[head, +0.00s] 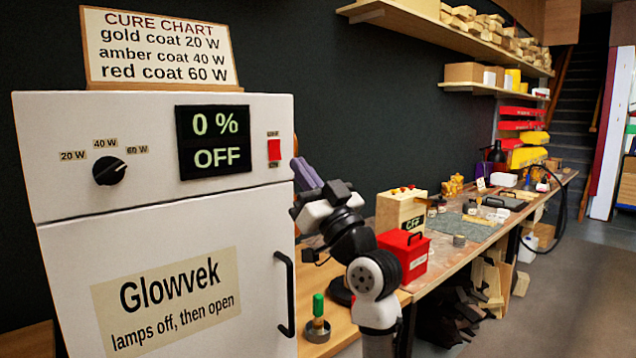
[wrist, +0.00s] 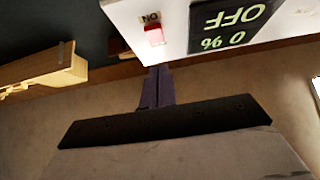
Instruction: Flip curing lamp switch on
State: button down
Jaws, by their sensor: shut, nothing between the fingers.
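The white curing cabinet (head: 180,212) fills the left of the head view. Its red rocker switch (head: 274,150) sits at the upper right of the front panel, right of the display (head: 213,142), which reads 0 % and OFF. The switch also shows in the wrist view (wrist: 154,36), upside down, with an ON label beside it. My gripper (head: 299,166) is shut and empty, its purple fingers just right of the cabinet's front edge. In the wrist view its fingertips (wrist: 160,70) point towards the switch with a visible gap.
The power dial (head: 109,170) points towards the 60 W label. A black door handle (head: 285,293) is below the switch. A cure chart (head: 159,48) stands on the cabinet. A red box (head: 404,256) and a wooden box (head: 401,211) are on the workbench behind my arm.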

aim_at(276, 155)
jog(key=w, duration=0.1)
jog(key=w+a, duration=0.1)
jog(key=w+a+p, duration=0.1)
jog(key=shift+w+a+r, duration=0.1)
jog(key=shift+a+r, duration=0.1)
jog(key=shift+r, duration=0.1)
jog(key=shift+w+a+f, duration=0.15)
jog(key=shift+w+a, duration=0.1)
jog(key=shift+w, duration=0.15)
jog(key=shift+f, duration=0.15)
jog(key=shift+w+a+f+b, duration=0.15)
jog(key=shift+w+a+b, duration=0.05)
jog(key=shift+b, duration=0.35)
jog(key=shift+s, duration=0.1)
